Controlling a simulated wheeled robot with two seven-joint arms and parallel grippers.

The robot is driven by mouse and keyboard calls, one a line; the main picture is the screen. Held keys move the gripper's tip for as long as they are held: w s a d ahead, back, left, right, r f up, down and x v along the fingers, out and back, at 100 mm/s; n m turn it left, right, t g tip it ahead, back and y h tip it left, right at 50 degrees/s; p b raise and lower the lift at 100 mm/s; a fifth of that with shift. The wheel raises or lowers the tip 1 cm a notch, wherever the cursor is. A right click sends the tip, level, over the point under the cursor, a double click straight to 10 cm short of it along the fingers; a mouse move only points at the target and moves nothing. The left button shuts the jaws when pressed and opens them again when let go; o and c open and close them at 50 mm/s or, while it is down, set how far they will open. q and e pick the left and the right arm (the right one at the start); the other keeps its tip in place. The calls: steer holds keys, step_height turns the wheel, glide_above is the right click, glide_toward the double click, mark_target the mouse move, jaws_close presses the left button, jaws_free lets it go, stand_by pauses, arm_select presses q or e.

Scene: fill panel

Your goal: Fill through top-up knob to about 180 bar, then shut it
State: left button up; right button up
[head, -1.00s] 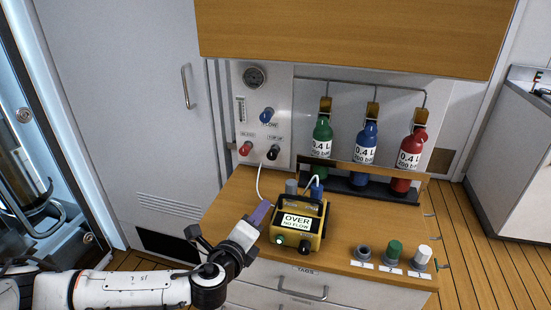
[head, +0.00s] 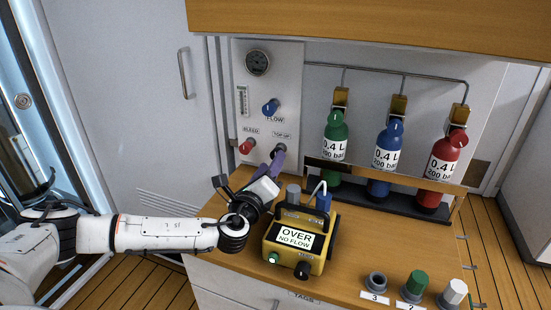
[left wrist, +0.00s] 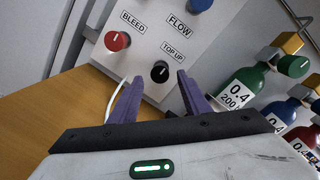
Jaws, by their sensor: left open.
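The black top-up knob (left wrist: 160,72) sits on the white fill panel (head: 285,75). In the left wrist view it lies just beyond and between my open purple fingertips, apart from them. My left gripper (head: 277,160) is open and empty in front of the panel; in the head view it partly hides the knob (head: 281,148). The red bleed knob (head: 246,147) and blue flow knob (head: 270,106) are on the same panel. The round pressure gauge (head: 257,62) is at the panel's top left; its reading is too small to tell. My right gripper is not in view.
A yellow meter (head: 290,248) reading "OVER NO FLOW" stands on the counter close to my left gripper. Green (head: 335,135), blue (head: 389,145) and red (head: 444,160) cylinders stand in a rack at right. Several caps and sockets line the counter's front right.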

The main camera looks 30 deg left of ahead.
arm_select(q)
steer(key=shift+x, duration=2.1)
steer(key=c, duration=1)
